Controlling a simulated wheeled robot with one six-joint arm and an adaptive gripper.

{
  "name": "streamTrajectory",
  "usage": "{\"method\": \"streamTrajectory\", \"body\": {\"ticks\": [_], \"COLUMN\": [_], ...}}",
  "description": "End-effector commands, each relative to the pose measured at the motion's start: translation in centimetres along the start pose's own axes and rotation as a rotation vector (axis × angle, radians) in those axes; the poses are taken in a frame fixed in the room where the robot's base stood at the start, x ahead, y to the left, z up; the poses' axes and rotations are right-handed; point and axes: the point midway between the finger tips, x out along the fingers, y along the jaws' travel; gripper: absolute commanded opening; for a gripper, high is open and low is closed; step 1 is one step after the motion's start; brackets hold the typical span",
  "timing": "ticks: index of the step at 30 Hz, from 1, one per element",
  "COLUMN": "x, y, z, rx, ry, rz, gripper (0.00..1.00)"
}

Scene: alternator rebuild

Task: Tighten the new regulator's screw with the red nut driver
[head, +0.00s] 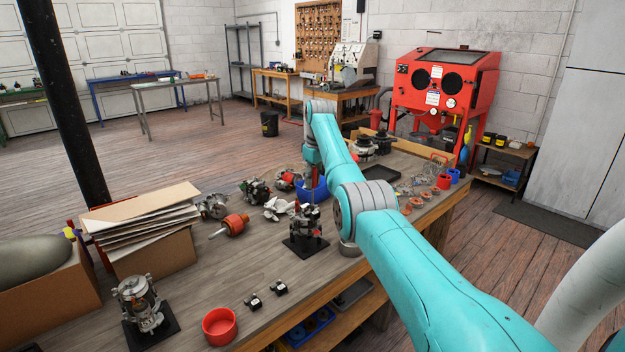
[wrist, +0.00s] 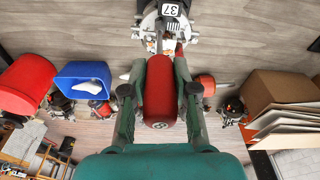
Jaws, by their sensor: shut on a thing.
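My gripper (wrist: 160,68) is shut on the red handle of the nut driver (wrist: 159,95), with one finger on each side. In the wrist view the driver's grey shaft points up the picture to an alternator (wrist: 166,14) with a tag reading 37. I cannot tell whether its tip touches a screw. The regulator and its screw are not clear. In the head view, my wrist hangs above an alternator on a black stand (head: 305,243) mid-bench; the gripper itself is hard to make out there.
A blue bin (head: 315,188) stands just behind that stand. A red-orange rotor (head: 231,226) lies to its left. Two small black parts (head: 253,302) and a red cup (head: 219,325) are at the front. Another alternator (head: 139,302) is front left, near boxes (head: 155,255).

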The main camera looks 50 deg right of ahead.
Motion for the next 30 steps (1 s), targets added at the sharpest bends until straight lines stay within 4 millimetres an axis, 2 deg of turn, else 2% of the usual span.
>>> {"method": "streamTrajectory", "body": {"ticks": [5,30], "x": [0.01,-0.06], "y": [-0.03,0.02], "z": [-0.03,0.02], "rx": [0.141,1.115], "ry": [0.0,-0.001], "rz": [0.019,0.138], "gripper": [0.0,0.0]}}
